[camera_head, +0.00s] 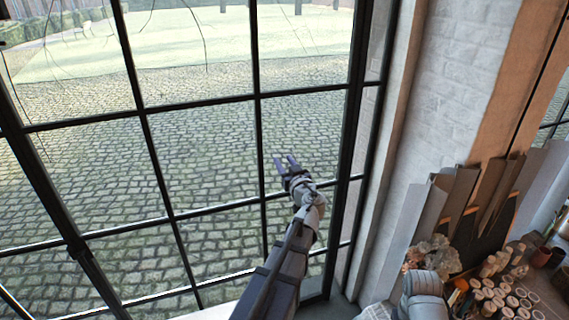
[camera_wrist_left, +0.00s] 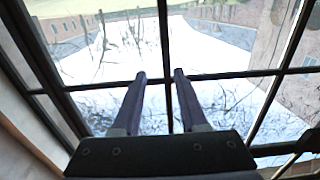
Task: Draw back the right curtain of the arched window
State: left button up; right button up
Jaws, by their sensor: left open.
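The window (camera_head: 149,112) fills the left and middle of the head view, with dark bars and clear panes. No curtain can be made out in either view. My left gripper (camera_head: 284,159) is in front of the lower right panes, its two purple fingers apart and empty. In the left wrist view, the open fingers (camera_wrist_left: 159,76) point at the window bars (camera_wrist_left: 225,74), with nothing between them. I cannot tell whether they touch the glass or bars. My right gripper is not in view.
A pale brick wall (camera_head: 448,75) stands right of the window. The space before the middle panes looks clear.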

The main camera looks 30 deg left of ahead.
pick_arm(q)
grip_shut()
dwell(1.3)
